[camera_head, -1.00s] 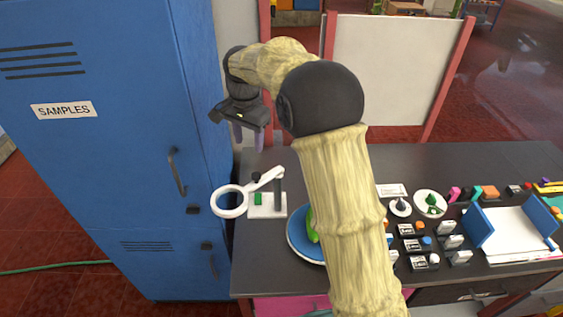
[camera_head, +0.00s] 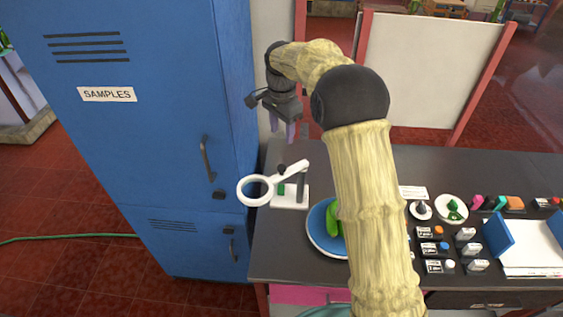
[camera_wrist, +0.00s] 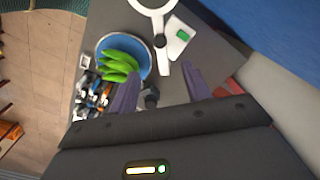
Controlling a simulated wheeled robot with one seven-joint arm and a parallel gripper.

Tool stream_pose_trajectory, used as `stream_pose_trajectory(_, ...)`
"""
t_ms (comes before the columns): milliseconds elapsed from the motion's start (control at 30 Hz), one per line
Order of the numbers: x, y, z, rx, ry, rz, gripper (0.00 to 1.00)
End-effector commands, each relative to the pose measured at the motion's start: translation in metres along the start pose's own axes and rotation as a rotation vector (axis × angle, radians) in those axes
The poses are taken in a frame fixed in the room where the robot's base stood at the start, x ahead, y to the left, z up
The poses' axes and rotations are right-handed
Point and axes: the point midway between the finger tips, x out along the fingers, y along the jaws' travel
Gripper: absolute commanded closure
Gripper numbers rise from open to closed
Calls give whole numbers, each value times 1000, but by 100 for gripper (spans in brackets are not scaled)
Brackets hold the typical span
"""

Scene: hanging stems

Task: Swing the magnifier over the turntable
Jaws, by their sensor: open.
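The magnifier (camera_head: 290,172) has a white ring and arm on a dark post with a white base. Its ring hangs left of the base, by the blue cabinet, away from the turntable. It also shows at the top of the wrist view (camera_wrist: 160,50). The turntable (camera_head: 316,238) is a blue disc with a pale rim, right of the magnifier, partly hidden by my arm. A green stem-like object (camera_head: 332,218) lies on it; several green lobes show in the wrist view (camera_wrist: 118,65). My gripper (camera_head: 282,132) is open, pointing down above and behind the magnifier, apparently not touching it.
The blue SAMPLES cabinet (camera_head: 150,120) stands close on the left. Small bottles and labelled blocks (camera_head: 440,248), a white dish (camera_head: 451,208) and a blue-sided tray (camera_head: 530,240) crowd the bench (camera_head: 390,165) at right. A white panel (camera_head: 430,75) stands behind.

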Motion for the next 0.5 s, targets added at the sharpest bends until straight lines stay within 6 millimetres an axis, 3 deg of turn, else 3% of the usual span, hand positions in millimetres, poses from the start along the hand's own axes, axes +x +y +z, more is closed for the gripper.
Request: stream_pose_trajectory(500, 90, 0, 1, -2, -2, 4, 52)
